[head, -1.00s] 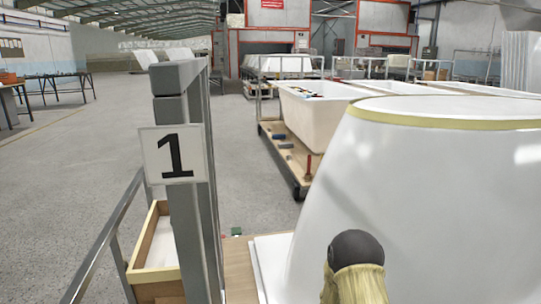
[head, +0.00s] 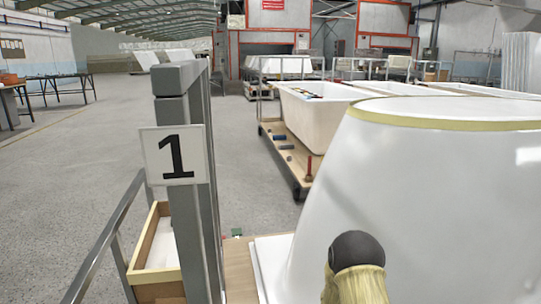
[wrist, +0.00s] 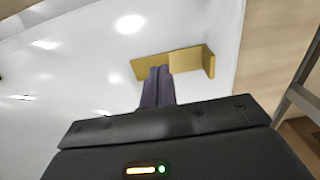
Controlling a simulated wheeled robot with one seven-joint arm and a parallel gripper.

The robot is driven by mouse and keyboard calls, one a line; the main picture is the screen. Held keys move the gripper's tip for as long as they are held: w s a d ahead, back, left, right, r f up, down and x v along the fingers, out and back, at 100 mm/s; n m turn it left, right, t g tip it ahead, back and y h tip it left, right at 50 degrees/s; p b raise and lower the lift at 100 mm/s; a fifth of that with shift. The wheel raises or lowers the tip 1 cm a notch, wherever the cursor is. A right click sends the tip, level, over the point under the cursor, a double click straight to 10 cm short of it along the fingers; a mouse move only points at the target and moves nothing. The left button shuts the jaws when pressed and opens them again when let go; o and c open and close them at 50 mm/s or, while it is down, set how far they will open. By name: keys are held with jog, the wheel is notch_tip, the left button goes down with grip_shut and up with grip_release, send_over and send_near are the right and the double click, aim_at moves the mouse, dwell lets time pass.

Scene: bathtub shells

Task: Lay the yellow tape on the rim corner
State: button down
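The yellow tape (wrist: 185,63) is a short strip bent into an L, with its short leg at the right. In the wrist view my gripper (wrist: 160,72) has its dark fingers closed together on the middle of it. Behind it is the glossy white surface of the bathtub shell (wrist: 90,60); I cannot tell whether the tape touches it. In the head view the large white shell (head: 440,200) fills the right side, with a yellowish band (head: 440,124) around its upper edge. The gripper and held tape do not show in the head view.
A grey post (head: 185,220) with a "1" sign (head: 177,155) stands left of the shell. A wooden box (head: 155,250) and a railing (head: 105,240) are at the lower left. More tubs (head: 320,115) stand on a cart behind. Open floor (head: 80,165) lies left.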

jog(key=shift+f, duration=0.7)
dwell(2.5)
jog(key=shift+r, duration=0.1)
jog(key=shift+r+p, duration=3.15)
jog(key=shift+r, duration=0.3)
jog(key=s+r+m+t+p, duration=0.1)
jog(key=s+r, duration=0.1)
jog(key=r, duration=0.7)
jog(key=s+r+p, duration=0.1)
jog(key=s+r, duration=0.1)
jog(key=r, duration=0.8)
jog(key=s+r+m+t+p, duration=0.1)
jog(key=s+r+t+p, duration=0.1)
jog(key=s+r, duration=1.05)
notch_tip(320, 180, up, 39)
jog(key=w+p, duration=0.1)
jog(key=p, duration=3.6)
jog(key=shift+r, duration=0.2)
